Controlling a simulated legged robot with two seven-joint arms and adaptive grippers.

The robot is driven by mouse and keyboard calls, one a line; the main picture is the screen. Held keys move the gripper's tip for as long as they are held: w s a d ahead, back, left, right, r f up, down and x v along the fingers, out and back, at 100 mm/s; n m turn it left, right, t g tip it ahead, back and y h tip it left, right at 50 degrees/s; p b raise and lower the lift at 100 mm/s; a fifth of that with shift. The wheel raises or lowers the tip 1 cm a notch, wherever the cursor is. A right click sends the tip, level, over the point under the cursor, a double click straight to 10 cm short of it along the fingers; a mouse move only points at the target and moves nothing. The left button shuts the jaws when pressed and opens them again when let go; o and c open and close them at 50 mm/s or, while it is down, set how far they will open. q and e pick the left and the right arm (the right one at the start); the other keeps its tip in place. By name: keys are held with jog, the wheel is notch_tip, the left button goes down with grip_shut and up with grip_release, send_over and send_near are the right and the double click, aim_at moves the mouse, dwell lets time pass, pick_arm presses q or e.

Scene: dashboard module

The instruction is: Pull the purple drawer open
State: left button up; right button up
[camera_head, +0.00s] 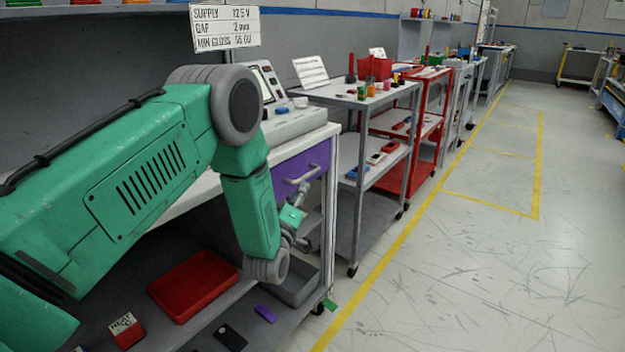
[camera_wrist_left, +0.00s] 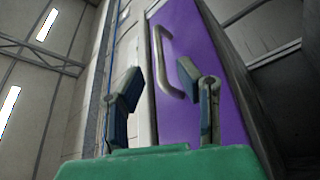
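The purple drawer (camera_head: 314,157) is under the right end of the workbench top, and its front looks flush with the bench. It fills much of the left wrist view (camera_wrist_left: 205,115). Its pale bar handle (camera_head: 301,175) also shows in the left wrist view (camera_wrist_left: 166,70), in line with the gap between the fingers. My left gripper (camera_head: 304,198) is just below the handle in the head view, partly hidden by my forearm. In the left wrist view its two fingers (camera_wrist_left: 160,78) are apart with nothing held; contact with the handle cannot be told. My right gripper is not in view.
A grey instrument box (camera_head: 295,122) stands on the bench top above the drawer. A red tray (camera_head: 194,282) and small items lie on the lower shelf. A grey cart (camera_head: 362,100) stands close to the right. The floor (camera_head: 480,270) further right is clear.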

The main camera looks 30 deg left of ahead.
aim_at(308, 175)
pick_arm(q)
jog(key=b+x, duration=0.1)
jog(key=x, duration=0.5)
jog(key=shift+a+f, duration=0.1)
jog(key=shift+a, duration=0.05)
jog(key=shift+w+r, duration=0.25)
jog(key=shift+w, duration=0.2)
jog(key=shift+a+f, duration=0.1)
grip_shut()
